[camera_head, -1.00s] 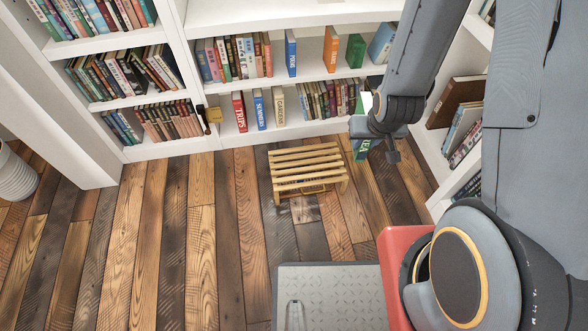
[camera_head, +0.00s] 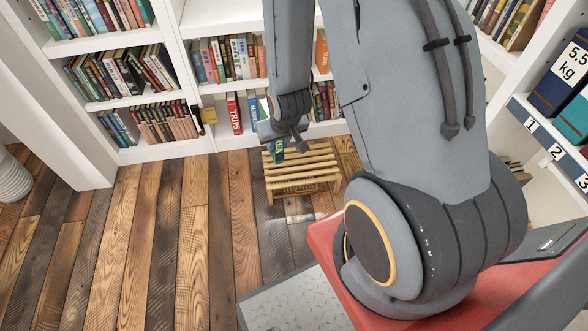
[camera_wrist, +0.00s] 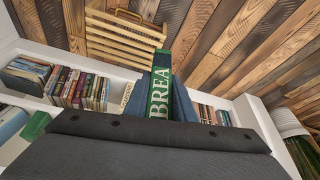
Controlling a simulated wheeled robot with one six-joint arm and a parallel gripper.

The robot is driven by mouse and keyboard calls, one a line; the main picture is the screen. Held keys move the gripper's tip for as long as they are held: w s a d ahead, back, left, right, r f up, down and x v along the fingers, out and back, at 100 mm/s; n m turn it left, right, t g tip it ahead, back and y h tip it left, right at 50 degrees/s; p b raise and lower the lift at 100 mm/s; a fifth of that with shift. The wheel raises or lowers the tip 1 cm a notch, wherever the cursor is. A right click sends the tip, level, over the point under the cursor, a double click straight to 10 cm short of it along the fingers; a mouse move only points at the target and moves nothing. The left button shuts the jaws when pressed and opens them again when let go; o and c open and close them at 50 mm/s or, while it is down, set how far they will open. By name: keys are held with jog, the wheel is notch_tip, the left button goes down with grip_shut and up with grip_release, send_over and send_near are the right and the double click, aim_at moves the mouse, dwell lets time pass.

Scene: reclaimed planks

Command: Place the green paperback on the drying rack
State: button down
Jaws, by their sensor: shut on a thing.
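The green paperback (camera_wrist: 160,92) is in my gripper, its spine with white letters "BREA" facing the wrist camera. In the head view a small part of the green paperback (camera_head: 278,152) shows below my gripper (camera_head: 284,140). The jaws are shut on it, but the fingertips are mostly hidden by my wrist. The drying rack (camera_head: 315,163) is a slatted wooden stand on the floor, and the book is in front of or above its left end in the head view. The rack (camera_wrist: 112,45) also shows in the wrist view, beyond the book; I cannot tell whether they touch.
White bookshelves (camera_head: 190,148) full of books stand along the back wall. A shelf with numbered labels and large binders (camera_head: 556,80) is at the right. A white ribbed bin (camera_head: 12,178) stands at the far left. The plank floor (camera_head: 150,240) at left is clear.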

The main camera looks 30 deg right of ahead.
jog(key=w+d+f+m+b, duration=0.1)
jog(key=w+d+f+b, duration=0.3)
jog(key=f, duration=0.2)
jog(key=w+d+f+b, duration=0.4)
jog(key=f+b, duration=0.1)
jog(key=f, duration=0.1)
jog(key=m+h+b, duration=0.1)
jog(key=m+b, duration=0.1)
jog(key=b, duration=1)
send_over(302, 171)
notch_tip(302, 171, down, 20)
jog(key=shift+s+r, duration=0.1)
jog(key=c, duration=1.5)
grip_release()
jog(key=shift+f, duration=0.25)
jog(key=shift+r, duration=0.1)
